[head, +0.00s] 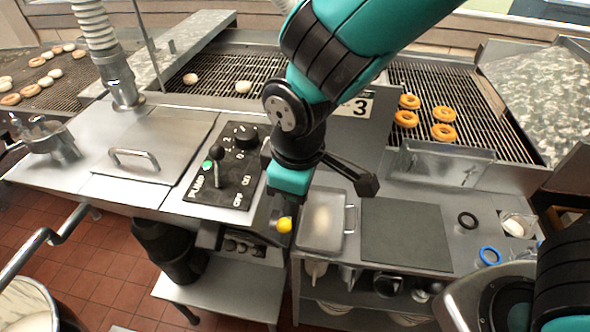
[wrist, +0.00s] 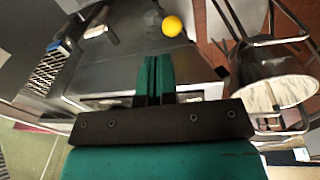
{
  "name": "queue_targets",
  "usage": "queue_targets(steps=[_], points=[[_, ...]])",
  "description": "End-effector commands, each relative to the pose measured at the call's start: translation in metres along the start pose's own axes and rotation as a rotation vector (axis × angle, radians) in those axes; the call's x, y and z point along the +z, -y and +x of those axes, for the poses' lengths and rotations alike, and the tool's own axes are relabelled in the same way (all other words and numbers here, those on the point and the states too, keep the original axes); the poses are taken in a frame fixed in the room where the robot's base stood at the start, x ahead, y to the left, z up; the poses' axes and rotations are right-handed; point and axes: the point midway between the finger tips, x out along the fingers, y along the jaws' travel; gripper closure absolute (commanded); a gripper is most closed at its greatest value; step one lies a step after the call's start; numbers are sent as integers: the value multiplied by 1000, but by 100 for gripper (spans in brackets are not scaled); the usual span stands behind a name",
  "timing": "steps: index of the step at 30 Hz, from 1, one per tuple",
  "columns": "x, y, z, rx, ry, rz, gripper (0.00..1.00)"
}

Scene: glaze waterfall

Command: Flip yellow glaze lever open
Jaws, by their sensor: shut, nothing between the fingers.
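The yellow knob of the glaze lever (head: 285,224) shows just below my gripper in the head view, at the front edge of the steel counter. In the wrist view the yellow knob (wrist: 172,26) is near the top, a little right of and beyond the fingertips, with a visible gap. The lever's shaft is mostly hidden in both views. My gripper (head: 288,188) points down above the knob in the head view. In the wrist view my gripper (wrist: 154,62) has its two green fingers pressed together with nothing between them.
A black control panel (head: 228,168) with a green-lit pump switch lies left of my gripper. A steel tray (head: 336,238) and a dark square plate (head: 406,234) lie to the right. Conveyor grills with doughnuts (head: 445,131) stand behind. A lower steel shelf (head: 215,293) sits under the counter.

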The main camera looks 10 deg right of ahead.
Motion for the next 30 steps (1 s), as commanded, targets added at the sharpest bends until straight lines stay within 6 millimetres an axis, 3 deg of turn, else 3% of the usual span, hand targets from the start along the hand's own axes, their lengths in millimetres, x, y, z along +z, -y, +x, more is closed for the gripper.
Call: queue_targets(steps=[6, 12, 24, 30], points=[[1, 11, -37, 1, -3, 0, 100], [2, 15, -52, 0, 0, 1, 100], [1, 14, -53, -8, 2, 0, 100], [-11, -7, -43, -139, -16, -43, 100]])
